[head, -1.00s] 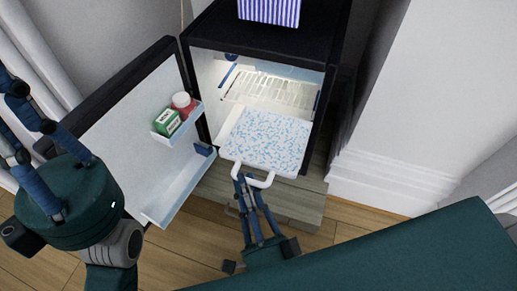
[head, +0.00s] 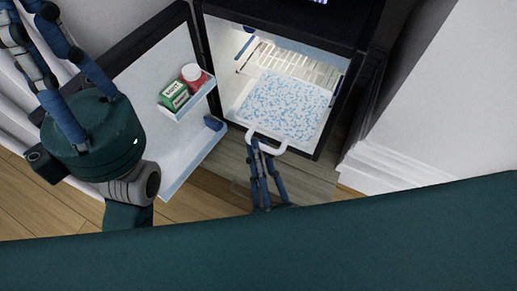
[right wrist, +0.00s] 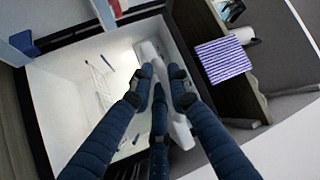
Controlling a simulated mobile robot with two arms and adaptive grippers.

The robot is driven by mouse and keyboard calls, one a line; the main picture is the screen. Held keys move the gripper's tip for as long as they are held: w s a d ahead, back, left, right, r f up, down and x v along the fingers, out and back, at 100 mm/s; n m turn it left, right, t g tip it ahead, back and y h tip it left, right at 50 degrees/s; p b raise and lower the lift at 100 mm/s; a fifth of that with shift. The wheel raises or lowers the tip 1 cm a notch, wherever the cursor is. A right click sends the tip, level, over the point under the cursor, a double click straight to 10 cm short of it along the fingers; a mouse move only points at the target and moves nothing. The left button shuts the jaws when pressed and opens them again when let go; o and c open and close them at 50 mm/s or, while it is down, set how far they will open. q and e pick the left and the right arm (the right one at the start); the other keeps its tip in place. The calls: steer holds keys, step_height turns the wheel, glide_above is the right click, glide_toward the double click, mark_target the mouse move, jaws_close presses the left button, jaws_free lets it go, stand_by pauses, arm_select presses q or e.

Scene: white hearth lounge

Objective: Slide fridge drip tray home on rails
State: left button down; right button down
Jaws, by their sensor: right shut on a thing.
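The drip tray (head: 285,103), white with blue speckles, sits in the open fridge (head: 338,98), mostly inside it. Its white loop handle (head: 268,146) points out toward me at the fridge's front edge. My right gripper (head: 262,146) is shut on this handle. In the right wrist view, the fingers of my right gripper (right wrist: 166,88) close around the white handle, and they partly cover it. A wire rack (head: 300,68) shows behind the tray. The rails are hard to make out. My left gripper (head: 25,20) is at the upper left, its fingertips near the frame's edge, away from the tray.
The fridge door (head: 135,88) stands open to the left. A striped box (right wrist: 222,60) is on top of the fridge. A white wall (head: 440,90) is at the right.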

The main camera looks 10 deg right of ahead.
mark_target(292, 92)
steer(key=shift+w+d+p, duration=0.25)
steer(key=shift+w+p, duration=0.05)
steer(key=shift+w, duration=0.05)
steer(key=shift+w+d+p, duration=0.3)
steer(key=shift+w+d, duration=0.65)
steer(key=shift+w, duration=0.4)
steer(key=shift+w+d+p, duration=0.3)
steer(key=shift+w+d, duration=0.6)
steer(key=shift+w, duration=0.5)
steer(key=shift+w+d+p, duration=0.3)
steer(key=shift+w+d, duration=0.65)
steer(key=shift+w, duration=0.4)
steer(key=shift+w+d, duration=0.75)
steer(key=shift+w, duration=0.4)
steer(key=shift+w+d, duration=0.8)
steer(key=shift+w, duration=0.3)
steer(key=shift+w+d, duration=0.75)
steer(key=shift+w, duration=0.4)
steer(key=w+d+b, duration=0.1)
steer(key=w+d, duration=0.3)
steer(key=w, duration=0.2)
steer(key=shift+w+d, duration=0.2)
steer(key=shift+w, duration=0.05)
steer(key=shift+f, duration=0.15)
steer(key=c, duration=1.6)
jaws_free()
steer(key=shift+o, duration=0.2)
